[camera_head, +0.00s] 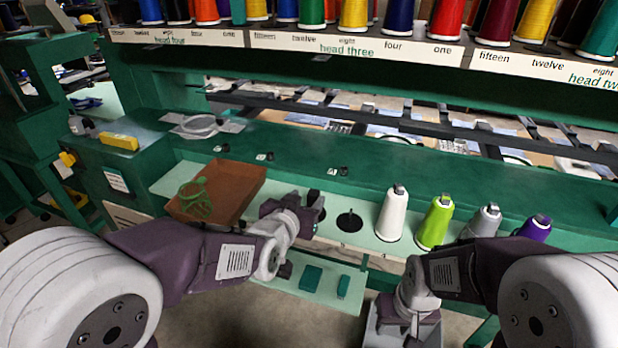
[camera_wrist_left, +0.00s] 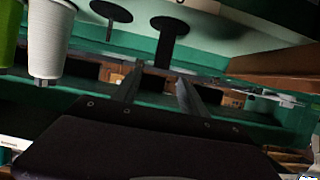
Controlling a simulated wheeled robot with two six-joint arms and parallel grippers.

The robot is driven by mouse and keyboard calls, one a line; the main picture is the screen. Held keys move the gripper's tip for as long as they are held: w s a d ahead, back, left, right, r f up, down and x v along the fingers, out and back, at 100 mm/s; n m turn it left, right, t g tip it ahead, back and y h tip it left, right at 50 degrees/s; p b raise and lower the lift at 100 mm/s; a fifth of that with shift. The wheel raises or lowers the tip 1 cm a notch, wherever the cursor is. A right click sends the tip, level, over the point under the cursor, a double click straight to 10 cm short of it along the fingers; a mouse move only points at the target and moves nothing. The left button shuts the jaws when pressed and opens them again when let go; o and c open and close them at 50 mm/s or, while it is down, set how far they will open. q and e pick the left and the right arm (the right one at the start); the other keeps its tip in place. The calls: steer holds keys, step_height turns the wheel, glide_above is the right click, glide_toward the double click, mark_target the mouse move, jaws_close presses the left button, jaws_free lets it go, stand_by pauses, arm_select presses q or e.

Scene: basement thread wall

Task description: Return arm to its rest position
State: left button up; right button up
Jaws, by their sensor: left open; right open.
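My left gripper (camera_head: 310,212) is open and empty, over the front shelf between the brown tray and an empty black spool stand (camera_head: 349,221). In the left wrist view its two fingers (camera_wrist_left: 155,88) are apart with nothing between them. A white thread cone (camera_head: 392,214) stands to the right of the empty stand and also shows in the left wrist view (camera_wrist_left: 50,40). My right gripper (camera_head: 404,325) is low at the front, above a grey bin, and points down. Its fingertips are hard to make out, and I see nothing held in it.
Green (camera_head: 435,223), grey (camera_head: 482,222) and purple (camera_head: 536,228) cones stand in a row on the shelf. A brown tray (camera_head: 243,178) holds a green thread tangle (camera_head: 194,200). A grey bin (camera_head: 374,333) is below. A spool rack (camera_head: 390,47) runs along the back.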

arm_select(q)
steer(key=shift+a, duration=0.1)
steer(key=s+a+f+n+g+y+p, duration=0.2)
steer(key=s+a+f+g+p, duration=0.2)
steer(key=s+a, duration=0.4)
steer(key=s+a+f+n+g+y+p, duration=0.1)
steer(key=s+a+f+g+p, duration=0.3)
steer(key=s, duration=0.9)
steer(key=a+f+g+y, duration=0.1)
steer(key=a+f+g, duration=0.1)
steer(key=a+g, duration=0.1)
steer(key=shift+a+n+g, duration=0.4)
steer(key=shift+g, duration=0.2)
steer(key=shift+f, duration=0.1)
